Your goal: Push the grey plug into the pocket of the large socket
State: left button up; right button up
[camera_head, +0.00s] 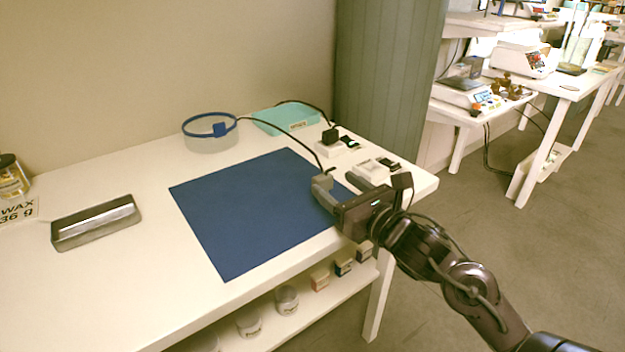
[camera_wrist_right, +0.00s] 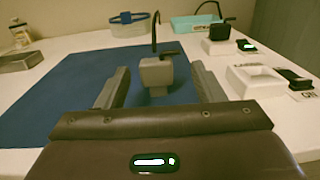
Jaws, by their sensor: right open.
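The grey plug (camera_head: 322,181) is at the right edge of the blue mat, with a dark cable rising from it. In the right wrist view the grey plug (camera_wrist_right: 156,73) is between the two fingers, with a visible gap on each side. My right gripper (camera_head: 337,184) is open around it, not clamped on it. The large socket (camera_head: 370,170) is a white block on the table to the right of the mat; its recessed top shows in the right wrist view (camera_wrist_right: 256,80). My left gripper is out of view.
A smaller white socket (camera_head: 329,149) with a black plug (camera_head: 330,135) in it stands behind the large one. Dark switches (camera_head: 389,163) sit beside the sockets. The blue mat (camera_head: 245,220) is mostly clear.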

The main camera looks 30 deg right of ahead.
aim_at(326, 179)
jog(key=shift+w+r, duration=0.1)
jog(key=shift+w, duration=0.6)
jog(key=shift+w+a, duration=0.2)
jog(key=shift+w, duration=1.1)
jog(key=shift+w+a, duration=0.2)
jog(key=shift+w, duration=1.05)
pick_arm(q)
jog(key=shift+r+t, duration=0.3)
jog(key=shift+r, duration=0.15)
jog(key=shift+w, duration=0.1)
pick_arm(e)
jog(key=c, duration=1.1)
jog(key=shift+o, duration=0.2)
jog(key=shift+r, duration=0.15)
